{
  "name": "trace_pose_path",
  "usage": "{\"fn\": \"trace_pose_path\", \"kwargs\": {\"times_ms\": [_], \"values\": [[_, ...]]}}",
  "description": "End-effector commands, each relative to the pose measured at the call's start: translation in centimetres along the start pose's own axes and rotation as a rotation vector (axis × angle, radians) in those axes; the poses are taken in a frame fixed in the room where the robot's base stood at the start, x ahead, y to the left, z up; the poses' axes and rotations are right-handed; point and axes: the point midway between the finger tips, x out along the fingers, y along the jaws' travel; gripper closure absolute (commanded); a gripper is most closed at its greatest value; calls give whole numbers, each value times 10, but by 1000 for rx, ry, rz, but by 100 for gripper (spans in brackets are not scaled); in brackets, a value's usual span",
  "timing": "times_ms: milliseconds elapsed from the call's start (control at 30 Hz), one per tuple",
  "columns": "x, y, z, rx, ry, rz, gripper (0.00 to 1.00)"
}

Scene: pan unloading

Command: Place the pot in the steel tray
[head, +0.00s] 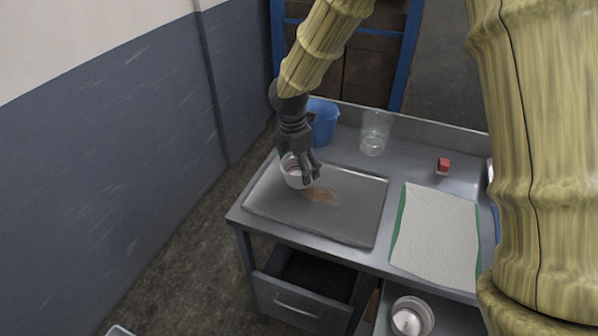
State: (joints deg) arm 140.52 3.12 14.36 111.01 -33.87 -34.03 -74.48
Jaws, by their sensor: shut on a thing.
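My gripper (308,172) points down over the left part of the steel tray (345,225). It is shut on a small white pot (293,178), holding it by the side. The pot is over the back left area of the tray; I cannot tell whether it touches the tray surface. The tray is flat and shallow with a brownish stain near its middle, and lies on the left of the steel table. The fingers hide part of the pot.
A blue bucket (323,120) stands behind the gripper, with a clear glass container (375,134) to its right. A small red-topped item (443,166) is at the back right. A pale cloth on a green mat (437,240) lies right of the tray. A white round container (411,317) is below in front.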

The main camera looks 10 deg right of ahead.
Motion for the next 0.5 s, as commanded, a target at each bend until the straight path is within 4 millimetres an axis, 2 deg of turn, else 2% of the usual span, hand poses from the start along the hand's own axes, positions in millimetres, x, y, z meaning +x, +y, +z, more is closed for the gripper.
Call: {"fn": "trace_pose_path", "kwargs": {"times_ms": [67,333,500], "values": [[2,4,2,0,0,-2,40],[32,4,-2,0,0,-1,40],[36,4,-2,1,0,0,40]]}}
